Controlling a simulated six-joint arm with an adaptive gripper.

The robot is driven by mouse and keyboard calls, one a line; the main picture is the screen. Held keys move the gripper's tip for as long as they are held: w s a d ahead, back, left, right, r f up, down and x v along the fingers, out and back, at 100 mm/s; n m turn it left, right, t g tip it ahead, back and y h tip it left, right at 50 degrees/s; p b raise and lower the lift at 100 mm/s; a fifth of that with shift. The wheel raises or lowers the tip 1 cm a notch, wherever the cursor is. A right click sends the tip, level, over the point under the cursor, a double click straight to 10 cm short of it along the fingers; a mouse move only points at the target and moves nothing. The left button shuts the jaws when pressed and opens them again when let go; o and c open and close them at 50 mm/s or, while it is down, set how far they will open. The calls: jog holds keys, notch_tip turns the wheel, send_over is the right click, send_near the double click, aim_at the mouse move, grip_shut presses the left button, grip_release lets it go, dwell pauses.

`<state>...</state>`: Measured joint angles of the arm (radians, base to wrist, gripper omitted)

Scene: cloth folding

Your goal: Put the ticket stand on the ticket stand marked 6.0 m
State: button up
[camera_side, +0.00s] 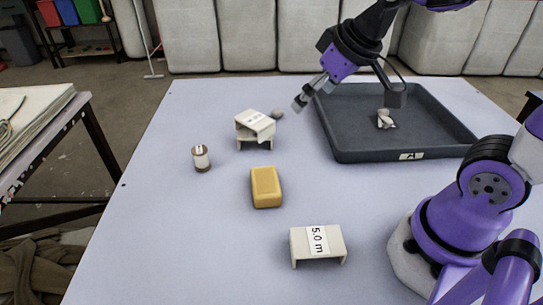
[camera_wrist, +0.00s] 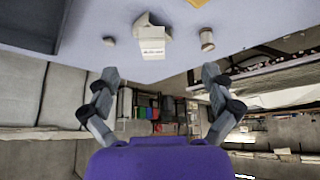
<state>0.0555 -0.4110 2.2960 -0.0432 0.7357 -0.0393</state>
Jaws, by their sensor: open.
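Toward the back of the table, a cream ticket stand (camera_side: 262,122) sits tilted and askew on what looks like a second cream stand (camera_side: 242,135). A label on this pair is too small to read. The pair also shows in the wrist view as the upper stand (camera_wrist: 152,48), with its label toward me. Another cream stand (camera_side: 301,245), marked 5.0 m, stands upright at the front. My gripper (camera_side: 299,103) is open and empty, above the table to the right of the pair and apart from it. Its spread fingers (camera_wrist: 160,76) show in the wrist view.
A grey stone-like lump (camera_side: 277,113) lies beside the pair. A spool (camera_side: 201,159) and a yellow sponge (camera_side: 266,187) stand nearer. The front left table is clear.

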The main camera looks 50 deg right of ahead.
jog(key=s, duration=0.7)
jog(key=shift+a+f, duration=0.3)
jog(key=shift+a, duration=0.05)
